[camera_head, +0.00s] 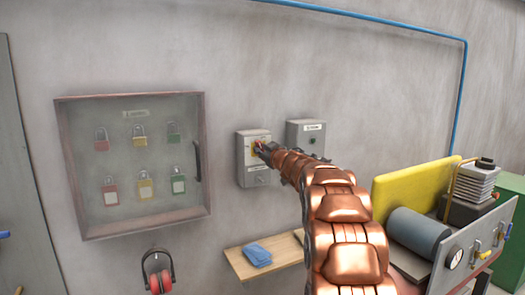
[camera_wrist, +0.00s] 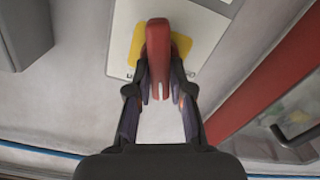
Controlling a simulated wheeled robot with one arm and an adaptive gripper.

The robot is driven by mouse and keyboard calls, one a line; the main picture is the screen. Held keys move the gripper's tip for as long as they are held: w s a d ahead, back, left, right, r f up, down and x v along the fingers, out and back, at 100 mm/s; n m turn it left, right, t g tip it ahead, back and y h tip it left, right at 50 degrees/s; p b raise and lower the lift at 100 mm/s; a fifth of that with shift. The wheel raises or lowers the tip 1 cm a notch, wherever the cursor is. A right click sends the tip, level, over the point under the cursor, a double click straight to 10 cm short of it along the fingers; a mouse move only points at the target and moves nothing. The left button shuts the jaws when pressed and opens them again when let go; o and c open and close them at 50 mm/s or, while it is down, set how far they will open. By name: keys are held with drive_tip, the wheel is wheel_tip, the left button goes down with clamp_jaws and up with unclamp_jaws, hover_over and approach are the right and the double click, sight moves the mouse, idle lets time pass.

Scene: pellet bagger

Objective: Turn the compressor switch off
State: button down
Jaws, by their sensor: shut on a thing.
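A grey switch box (camera_head: 252,178) is on the wall, right of the glass cabinet. Its red rotary handle (camera_wrist: 166,42) sits on a yellow plate (camera_wrist: 136,45) and runs roughly up and down in the wrist view. My gripper (camera_wrist: 163,72) is shut on the red handle, with one dark finger on each side. In the head view my gripper (camera_head: 264,149) reaches the front of the box and covers most of the handle. The compressor (camera_head: 415,232), with a blue-grey tank, stands at the right. The lettering by the switch is too partial to read.
A second grey box (camera_head: 305,135) with a dark knob is close on the right. A glass-fronted padlock cabinet (camera_head: 130,215) is on the left. Below are a wooden shelf (camera_head: 285,255) with a blue cloth (camera_head: 257,254) and red ear defenders (camera_head: 160,282).

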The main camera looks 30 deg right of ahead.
drive_tip(key=shift+a+f+n+b, duration=0.1)
drive_tip(key=shift+n+b, duration=0.6)
drive_tip(key=shift+n, duration=1.5)
drive_tip(key=shift+a+f+n+b, duration=0.15)
drive_tip(key=shift+n+b, duration=0.5)
drive_tip(key=shift+n, duration=1.55)
drive_tip(key=shift+d+f+n+b, duration=0.1)
drive_tip(key=shift+n+b, duration=0.6)
drive_tip(key=shift+n, duration=1.5)
drive_tip(key=shift+a+r+n, duration=0.1)
drive_tip(key=shift+n, duration=0.2)
drive_tip(key=c, duration=1)
unclamp_jaws()
drive_tip(key=shift+w, duration=0.1)
drive_tip(key=shift+c, duration=0.2)
drive_tip(key=s+a, duration=0.1)
drive_tip(key=s, duration=1.1)
